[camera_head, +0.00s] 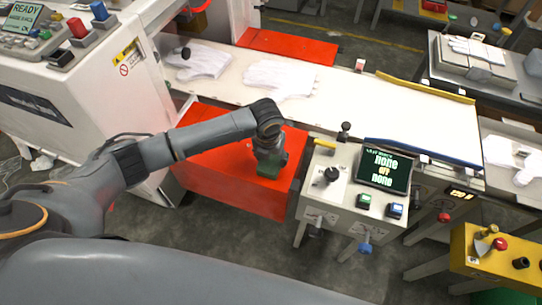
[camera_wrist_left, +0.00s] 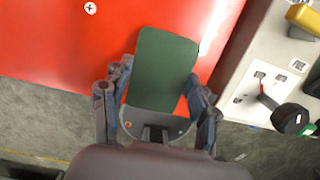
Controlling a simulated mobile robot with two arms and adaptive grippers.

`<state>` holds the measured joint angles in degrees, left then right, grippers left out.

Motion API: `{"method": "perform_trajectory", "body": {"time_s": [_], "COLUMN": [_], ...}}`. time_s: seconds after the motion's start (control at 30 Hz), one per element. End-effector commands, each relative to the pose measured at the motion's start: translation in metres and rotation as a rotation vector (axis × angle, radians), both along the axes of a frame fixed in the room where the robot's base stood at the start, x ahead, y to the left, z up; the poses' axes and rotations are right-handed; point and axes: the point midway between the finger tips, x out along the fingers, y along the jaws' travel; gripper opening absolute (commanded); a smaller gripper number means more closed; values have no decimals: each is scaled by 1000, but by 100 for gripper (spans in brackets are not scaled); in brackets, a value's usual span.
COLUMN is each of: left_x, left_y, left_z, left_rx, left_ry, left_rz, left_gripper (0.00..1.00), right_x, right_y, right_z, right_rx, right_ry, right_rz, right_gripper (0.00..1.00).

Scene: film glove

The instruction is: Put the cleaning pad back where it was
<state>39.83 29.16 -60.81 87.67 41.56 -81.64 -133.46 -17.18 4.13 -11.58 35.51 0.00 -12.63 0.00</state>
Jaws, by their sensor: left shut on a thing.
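The cleaning pad (camera_wrist_left: 162,68) is a flat dark green piece, seen in the left wrist view between the fingers of my left gripper (camera_wrist_left: 158,110). My left gripper is shut on it, over the red panel. In the head view, my left gripper (camera_head: 268,165) is in front of the red panel, and a bit of the green pad (camera_head: 268,170) shows at its tip. I cannot tell whether the pad touches the panel. My right gripper is in neither view.
The red panel (camera_head: 215,180) hangs below the white conveyor (camera_head: 350,95), where white gloves (camera_head: 275,78) lie. A control box (camera_head: 345,205) with a screen, knob and buttons stands right of my gripper. A yellow box (camera_head: 500,258) is at the lower right.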

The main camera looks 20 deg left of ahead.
Motion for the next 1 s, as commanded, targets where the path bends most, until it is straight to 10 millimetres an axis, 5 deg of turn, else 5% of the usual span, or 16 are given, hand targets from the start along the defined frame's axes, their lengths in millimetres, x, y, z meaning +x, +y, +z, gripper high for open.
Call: {"method": "perform_trajectory", "body": {"time_s": [0.37, 0.4, 0.5, 0.83, 1.0], "left_x": [0, 0, 0, 0, -2], "left_y": [0, 0, 0, -1, -1], "left_z": [-5, -4, -4, -2, 16], "left_rx": [0, 0, 0, -1, -3], "left_ry": [1, 1, 1, 1, -2], "left_rz": [0, 0, 0, 0, 0], "left_gripper": [30, 68, 82, 82, 82], "right_x": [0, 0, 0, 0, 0], "right_y": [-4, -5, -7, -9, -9], "right_z": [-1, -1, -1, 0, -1], "right_rx": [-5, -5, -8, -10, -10], "right_ry": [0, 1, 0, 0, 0], "right_rz": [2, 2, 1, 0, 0], "right_gripper": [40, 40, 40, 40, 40]}}
